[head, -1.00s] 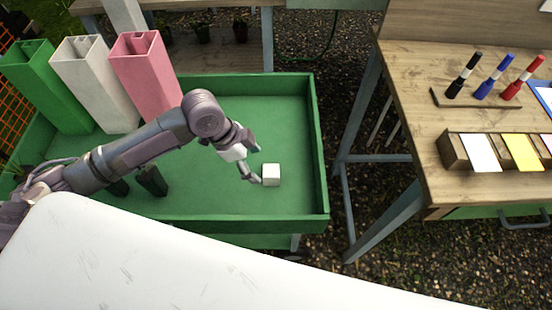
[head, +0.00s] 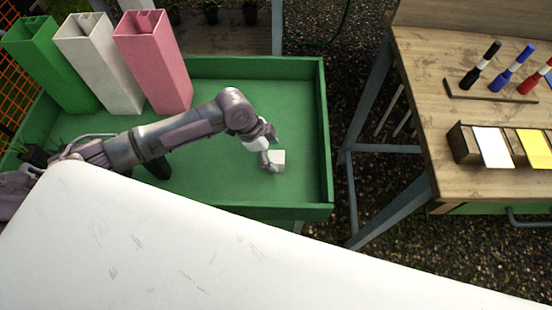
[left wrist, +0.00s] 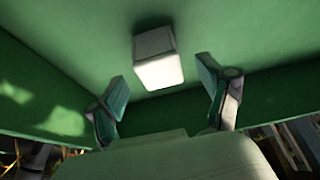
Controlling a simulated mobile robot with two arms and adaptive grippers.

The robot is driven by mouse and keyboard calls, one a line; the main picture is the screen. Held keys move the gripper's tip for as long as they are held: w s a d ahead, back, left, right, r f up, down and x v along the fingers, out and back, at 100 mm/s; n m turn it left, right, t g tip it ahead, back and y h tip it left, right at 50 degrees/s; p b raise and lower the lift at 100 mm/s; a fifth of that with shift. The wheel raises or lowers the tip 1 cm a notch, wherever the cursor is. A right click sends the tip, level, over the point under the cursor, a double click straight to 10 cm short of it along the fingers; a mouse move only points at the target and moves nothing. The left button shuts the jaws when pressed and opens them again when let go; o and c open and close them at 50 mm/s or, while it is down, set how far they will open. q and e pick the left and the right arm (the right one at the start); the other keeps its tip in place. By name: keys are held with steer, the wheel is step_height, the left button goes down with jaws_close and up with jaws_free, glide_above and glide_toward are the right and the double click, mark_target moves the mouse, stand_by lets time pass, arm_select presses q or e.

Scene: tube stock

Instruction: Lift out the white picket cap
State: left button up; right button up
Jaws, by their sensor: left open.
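The white picket cap (head: 278,160) is a small white block lying on the floor of the green tray (head: 325,130), toward its right end. My left gripper (head: 270,149) is open and empty, just left of the cap and very close to it. In the left wrist view the cap (left wrist: 158,58) shows ahead, between the two spread fingers, with green floor visible on both sides. In the head view, the fingers partly cover the cap's left side. My right gripper is not in view.
Green (head: 52,65), white (head: 100,62) and pink (head: 153,62) open-topped tubes stand tilted at the tray's left back. The tray walls surround the cap. A wooden table (head: 425,75) with markers and coloured cards stands to the right, across a gap.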

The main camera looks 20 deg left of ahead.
mark_target(276, 157)
arm_select(q)
steer(key=shift+x, duration=1.35)
steer(key=c, duration=0.9)
step_height(276, 157, up, 14)
steer(key=p, duration=0.5)
steer(key=shift+d+p, duration=0.1)
steer(key=shift+p, duration=0.25)
steer(key=shift+f, duration=0.1)
